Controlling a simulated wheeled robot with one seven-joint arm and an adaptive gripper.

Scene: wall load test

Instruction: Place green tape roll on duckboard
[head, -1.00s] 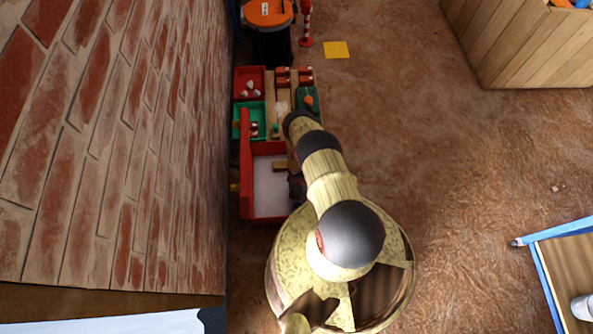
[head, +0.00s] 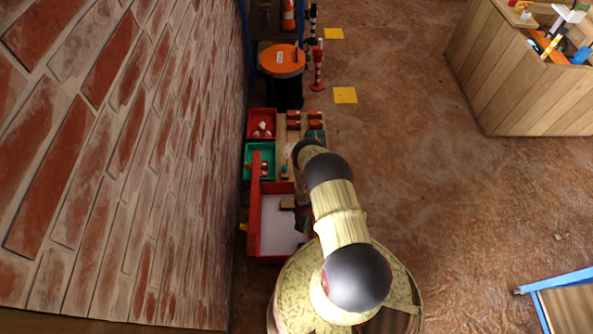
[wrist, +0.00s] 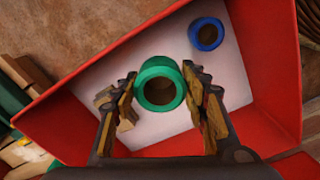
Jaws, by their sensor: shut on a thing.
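A green tape roll (wrist: 160,84) is between the two fingers of my gripper (wrist: 160,82) in the wrist view, and the gripper is shut on it. The roll is over the white floor of a red-walled tray (wrist: 275,65); I cannot tell how high it is above that floor. In the head view the red tray (head: 282,238) lies by the brick wall, and my arm hides the gripper and roll. A pale wooden board (head: 283,125), possibly the duckboard, lies beyond the tray, with red-brown pieces on it. Its slats are hard to make out.
A blue tape roll (wrist: 206,34) lies in the tray. Red (head: 262,123) and green (head: 259,161) bins stand beside the board, along the brick wall (head: 120,150). An orange-topped black bin (head: 283,62) stands beyond. The floor to the right is mostly clear.

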